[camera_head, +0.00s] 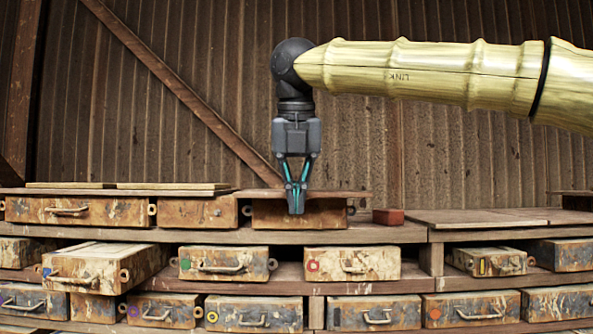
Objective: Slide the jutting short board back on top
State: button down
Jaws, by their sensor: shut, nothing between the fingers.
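A short brown board (340,194) lies flat on top of a rusty box on the upper shelf, right of the longer boards. Its front edge overhangs the box (325,213), casting a shadow on it, and its right end passes beyond the box. My gripper (296,206) points straight down with its fingers together and empty. The fingertips are in front of the board's front edge and hide a little of the board and box. I cannot tell whether they touch the board.
Two thin pale boards (172,186) lie on a longer board (115,193) at left. A red-brown block (388,216) sits right of the box. Rusty drawers fill the lower shelves; one (85,265) juts out at left. A corrugated wall (450,160) stands behind.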

jog(key=w+p, duration=0.2)
jog(key=w, duration=0.2)
jog(key=shift+w+a+f, duration=0.15)
jog(key=shift+w, duration=0.05)
dwell(0.3)
